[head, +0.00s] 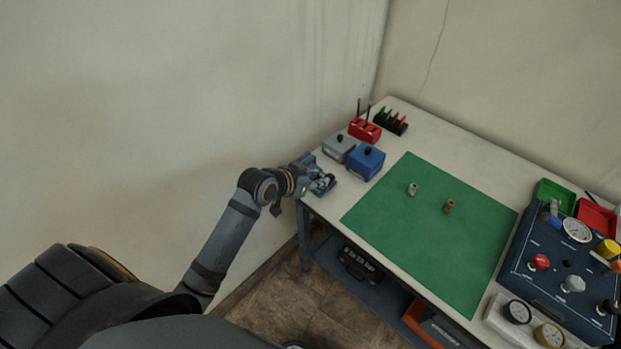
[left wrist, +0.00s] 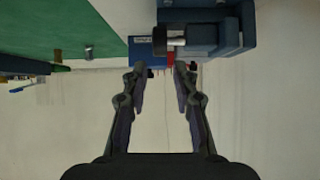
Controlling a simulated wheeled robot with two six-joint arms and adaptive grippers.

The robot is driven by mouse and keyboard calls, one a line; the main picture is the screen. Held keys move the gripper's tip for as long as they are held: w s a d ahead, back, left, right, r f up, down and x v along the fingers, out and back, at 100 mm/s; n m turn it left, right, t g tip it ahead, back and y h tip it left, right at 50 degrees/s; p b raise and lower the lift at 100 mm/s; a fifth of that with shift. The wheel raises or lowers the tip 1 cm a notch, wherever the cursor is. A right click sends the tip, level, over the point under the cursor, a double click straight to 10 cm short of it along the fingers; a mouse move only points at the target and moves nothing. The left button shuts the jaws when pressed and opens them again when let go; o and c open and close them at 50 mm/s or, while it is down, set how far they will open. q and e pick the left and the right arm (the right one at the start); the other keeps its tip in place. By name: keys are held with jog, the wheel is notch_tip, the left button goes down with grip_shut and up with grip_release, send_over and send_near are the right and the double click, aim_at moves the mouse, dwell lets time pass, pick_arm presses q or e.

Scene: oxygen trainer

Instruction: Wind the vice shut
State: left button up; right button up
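The blue vice (head: 305,160) sits at the left corner of the workbench in the head view, partly hidden by my left gripper and wrist. In the left wrist view the vice (left wrist: 228,28) is a dark blue block at the top, right of centre, with a dark and metallic round part, likely its screw or handle, projecting left. My left gripper (head: 324,184) is at the bench's left corner, right beside the vice. In the left wrist view its two fingers (left wrist: 160,72) are apart with nothing between them, their tips just below that round part. Contact cannot be told. My right gripper is not in view.
A grey box (head: 339,148) and a blue box (head: 366,162) with black knobs stand just behind the vice. A red holder (head: 364,130) is farther back. The green mat (head: 430,245) carries two small fittings. A blue gauge panel (head: 545,275) stands at the right.

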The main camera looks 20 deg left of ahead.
pick_arm(q)
jog(key=shift+v, duration=2.1)
